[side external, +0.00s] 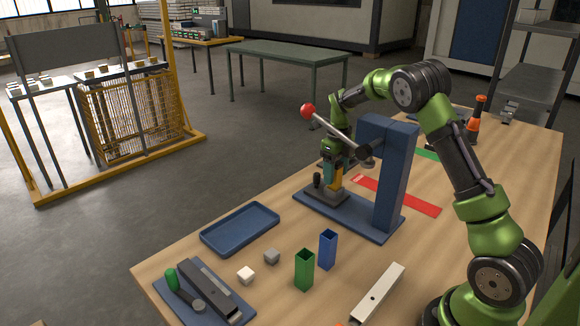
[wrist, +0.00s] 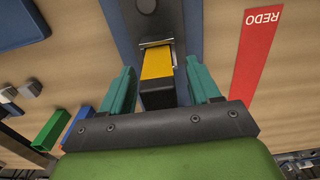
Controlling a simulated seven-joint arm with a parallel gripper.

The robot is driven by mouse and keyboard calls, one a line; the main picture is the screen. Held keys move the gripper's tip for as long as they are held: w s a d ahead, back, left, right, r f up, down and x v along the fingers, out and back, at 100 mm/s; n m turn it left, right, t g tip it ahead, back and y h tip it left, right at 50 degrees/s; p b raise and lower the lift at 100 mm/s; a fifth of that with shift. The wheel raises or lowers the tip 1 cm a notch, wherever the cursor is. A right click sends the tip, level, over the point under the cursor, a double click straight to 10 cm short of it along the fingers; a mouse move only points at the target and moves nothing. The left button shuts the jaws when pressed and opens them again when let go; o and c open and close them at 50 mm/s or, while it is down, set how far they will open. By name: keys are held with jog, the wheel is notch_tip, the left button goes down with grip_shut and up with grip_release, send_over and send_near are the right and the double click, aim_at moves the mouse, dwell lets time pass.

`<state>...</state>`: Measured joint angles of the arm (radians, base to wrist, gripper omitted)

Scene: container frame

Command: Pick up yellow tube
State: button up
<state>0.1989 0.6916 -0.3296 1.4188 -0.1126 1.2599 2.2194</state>
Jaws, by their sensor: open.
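The yellow tube (wrist: 157,62) shows in the wrist view, with a dark block in front of its lower part. Its far end is at a metal-edged opening on the blue press base (wrist: 126,22). My gripper (wrist: 160,68) is open, with one teal finger on each side of the yellow tube and visible gaps between. In the side view my gripper (side external: 330,172) is low at the press, above its dark fixture (side external: 325,192). The tube is mostly hidden there by my gripper and the press.
The blue press column (side external: 391,185) and red-knobbed lever (side external: 308,111) stand close to my gripper. A red strip (side external: 395,194) lies behind. A blue tray (side external: 240,229), small cubes (side external: 246,275), a green tube (side external: 304,270) and a blue tube (side external: 327,249) are in front.

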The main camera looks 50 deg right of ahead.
jog(key=shift+f, duration=0.7)
jog(key=c, duration=1.1)
